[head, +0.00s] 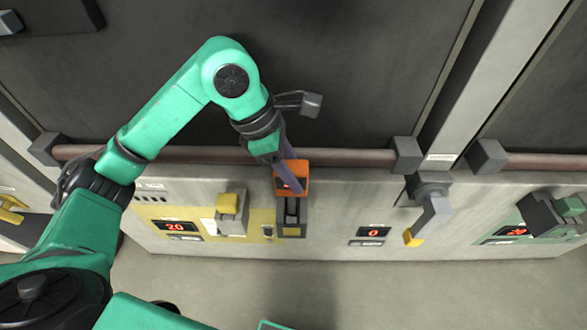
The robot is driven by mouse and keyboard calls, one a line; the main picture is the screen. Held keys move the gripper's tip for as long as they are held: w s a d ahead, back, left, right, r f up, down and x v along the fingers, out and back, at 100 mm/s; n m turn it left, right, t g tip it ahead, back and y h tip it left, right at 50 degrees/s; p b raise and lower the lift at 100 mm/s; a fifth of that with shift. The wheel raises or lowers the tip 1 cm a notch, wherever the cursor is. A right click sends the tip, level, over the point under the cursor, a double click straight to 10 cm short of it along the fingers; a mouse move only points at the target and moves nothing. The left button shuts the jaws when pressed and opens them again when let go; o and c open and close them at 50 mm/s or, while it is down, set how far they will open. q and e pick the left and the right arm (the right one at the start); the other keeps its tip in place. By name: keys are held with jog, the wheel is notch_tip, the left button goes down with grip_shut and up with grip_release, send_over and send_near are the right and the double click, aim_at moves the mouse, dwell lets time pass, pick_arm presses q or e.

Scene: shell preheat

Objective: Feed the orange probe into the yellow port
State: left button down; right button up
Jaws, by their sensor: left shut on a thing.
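My left gripper (289,174) reaches down from the green arm and is shut on the orange probe (303,178), a small orange block. The probe is right at the top of a dark grey upright holder (291,218) on the front of the wall unit. I cannot tell whether it touches or sits in the holder. The yellow panel (165,213) lies to the left of and behind this holder. A small dark slot (267,231) shows on the yellow area; I cannot tell which opening is the yellow port. My right gripper is not in view.
A yellow-capped grey lever (229,212) stands left of the holder. A red-brown rail (345,157) runs along the unit above. Another yellow-tipped lever (430,215) and a green panel (510,231) are to the right. The floor (400,290) in front is clear.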

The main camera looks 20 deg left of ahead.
pick_arm(q)
jog(key=shift+f+b, duration=2.7)
jog(key=shift+f, duration=0.35)
jog(key=shift+c, duration=1.6)
grip_release()
jog(key=shift+a+r, duration=0.2)
jog(key=shift+r, duration=0.3)
jog(key=v, duration=1.3)
jog(key=shift+a+r, duration=0.15)
jog(key=shift+r, duration=0.1)
